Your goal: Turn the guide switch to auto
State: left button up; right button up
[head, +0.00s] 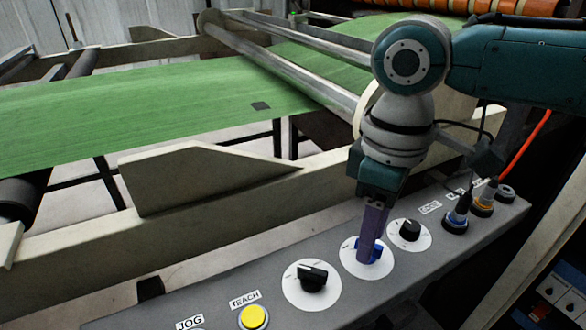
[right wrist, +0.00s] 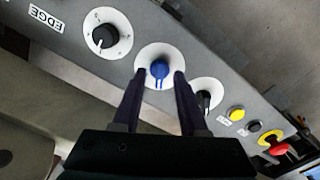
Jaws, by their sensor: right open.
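A blue selector knob (head: 377,250) sits on a white round dial on the grey control panel; it also shows in the right wrist view (right wrist: 160,68). No readable label names it as the guide switch, and I cannot read its setting. My right gripper (head: 368,252) points down at this knob with its dark fingers open. In the right wrist view the fingertips (right wrist: 159,74) stand on either side of the blue knob, close to it; I cannot tell if they touch. My left gripper is not in view.
Black knobs on white dials stand either side, one left (head: 312,278) and one right (head: 410,230). A yellow button (head: 253,317) labelled TEACH is at the front left. Capped buttons (head: 457,215) stand right. A cream rail and green sheet (head: 200,105) lie behind the panel.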

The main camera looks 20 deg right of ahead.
jog(key=shift+f, duration=0.3)
grip_shut()
dwell(0.5)
